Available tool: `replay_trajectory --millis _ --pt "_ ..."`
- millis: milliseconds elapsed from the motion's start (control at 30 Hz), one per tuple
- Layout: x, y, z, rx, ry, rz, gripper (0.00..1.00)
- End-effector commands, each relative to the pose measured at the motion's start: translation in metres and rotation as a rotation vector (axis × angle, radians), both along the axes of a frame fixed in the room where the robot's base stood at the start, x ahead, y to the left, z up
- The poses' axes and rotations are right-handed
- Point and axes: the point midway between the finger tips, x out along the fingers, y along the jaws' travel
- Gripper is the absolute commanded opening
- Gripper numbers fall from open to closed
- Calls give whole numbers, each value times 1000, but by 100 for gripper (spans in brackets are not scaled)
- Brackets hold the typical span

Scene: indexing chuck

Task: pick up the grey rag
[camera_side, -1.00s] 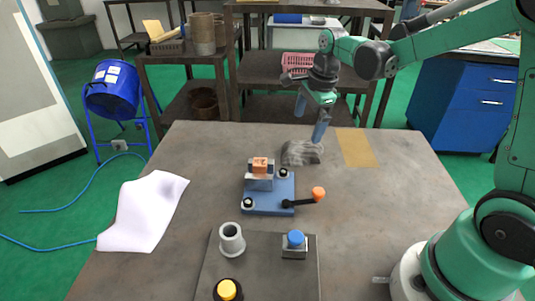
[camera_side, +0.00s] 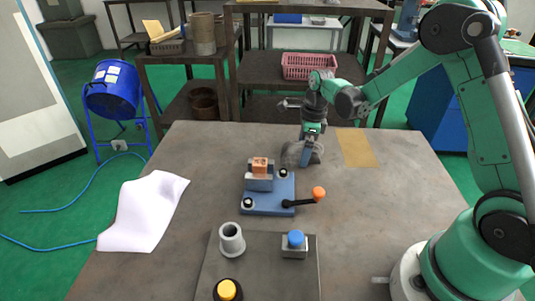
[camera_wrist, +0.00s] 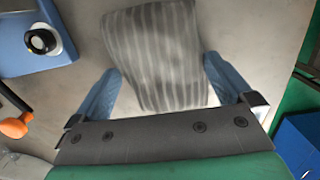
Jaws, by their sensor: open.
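The grey rag (camera_wrist: 157,55) has light stripes and lies crumpled on the table; in the side view the rag (camera_side: 291,155) is partly hidden behind my gripper. My gripper (camera_side: 306,162) is low over the rag, at its right part in the side view. In the wrist view my gripper (camera_wrist: 163,80) has its two blue fingers spread apart, one on each side of the rag's near end. The rag lies between the fingers. I cannot tell whether the fingers touch the rag or the table.
A blue chuck fixture (camera_side: 270,192) with an orange-knobbed lever (camera_side: 318,193) stands just in front of the rag. A grey plate (camera_side: 262,262) bears a grey collar and blue and yellow buttons. A tan sheet (camera_side: 357,148) lies right; white paper (camera_side: 146,210) lies left.

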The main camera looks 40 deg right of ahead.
Motion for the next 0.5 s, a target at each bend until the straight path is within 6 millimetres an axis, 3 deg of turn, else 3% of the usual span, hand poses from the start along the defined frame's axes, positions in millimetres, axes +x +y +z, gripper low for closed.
replay_trajectory --millis 67,300,333,367,500 --pt "0 0 0 0 0 0 94" --pt "0 0 0 0 0 1 26" --pt "0 0 0 0 0 1 24" --pt "0 0 0 0 0 1 16" --pt "0 0 1 0 0 1 15"
